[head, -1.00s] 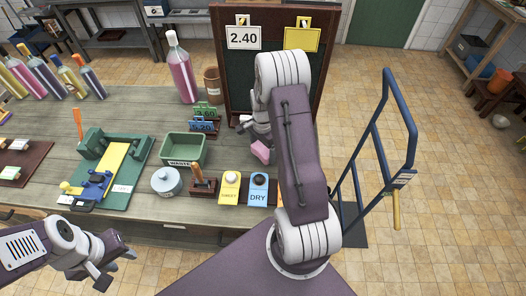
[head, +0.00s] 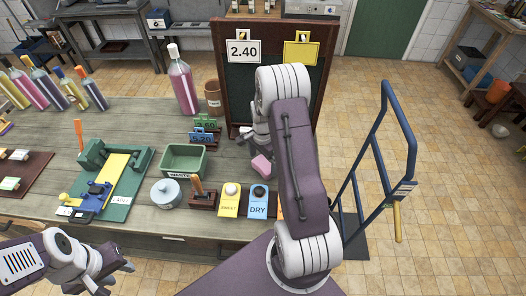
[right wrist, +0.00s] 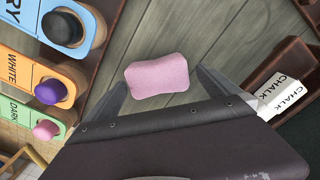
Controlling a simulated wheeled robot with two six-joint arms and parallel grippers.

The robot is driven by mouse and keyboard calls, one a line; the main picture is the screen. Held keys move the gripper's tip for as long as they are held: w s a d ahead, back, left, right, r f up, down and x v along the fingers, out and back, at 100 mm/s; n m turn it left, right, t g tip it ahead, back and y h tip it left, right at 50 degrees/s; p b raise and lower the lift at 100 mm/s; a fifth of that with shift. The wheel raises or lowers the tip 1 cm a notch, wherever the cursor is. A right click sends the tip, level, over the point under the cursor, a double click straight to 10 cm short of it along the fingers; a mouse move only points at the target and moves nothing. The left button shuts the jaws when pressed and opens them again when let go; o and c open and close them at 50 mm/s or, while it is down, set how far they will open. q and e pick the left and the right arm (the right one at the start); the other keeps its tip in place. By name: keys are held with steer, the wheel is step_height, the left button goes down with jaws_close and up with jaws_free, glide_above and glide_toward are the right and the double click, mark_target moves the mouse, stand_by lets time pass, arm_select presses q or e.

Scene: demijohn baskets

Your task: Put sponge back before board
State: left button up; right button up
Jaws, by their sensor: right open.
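The pink sponge (head: 261,165) lies on the wooden table in front of the dark chalkboard (head: 283,75). It also shows in the right wrist view (right wrist: 158,76), with bare planks around it. My right gripper (right wrist: 162,86) is open. Its dark fingers are apart, one on each side of the sponge's near end, with gaps visible; I cannot tell the height between them. In the head view this gripper is mostly hidden behind my right arm. My left gripper (head: 112,277) is at the lower left, away from the sponge; its jaw opening is unclear.
A chalk holder (right wrist: 283,92) stands right of the sponge in the right wrist view. Yellow SWEET (head: 230,200) and blue DRY (head: 258,202) blocks line the table's front. A green waste bin (head: 184,160) is to the left. A blue trolley (head: 383,150) stands right of the table.

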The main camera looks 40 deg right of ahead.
mark_target(263, 164)
step_height(263, 164, up, 10)
steer(key=s+a+n+t, duration=0.1)
steer(key=s+a+n, duration=1.1)
steer(key=a+n, duration=0.4)
steer(key=shift+s+a+f+n+b, duration=0.25)
steer(key=shift+a+n+b, duration=0.1)
steer(key=shift+a+n, duration=0.05)
steer(key=shift+s+a, duration=0.1)
steer(key=shift+s, duration=0.05)
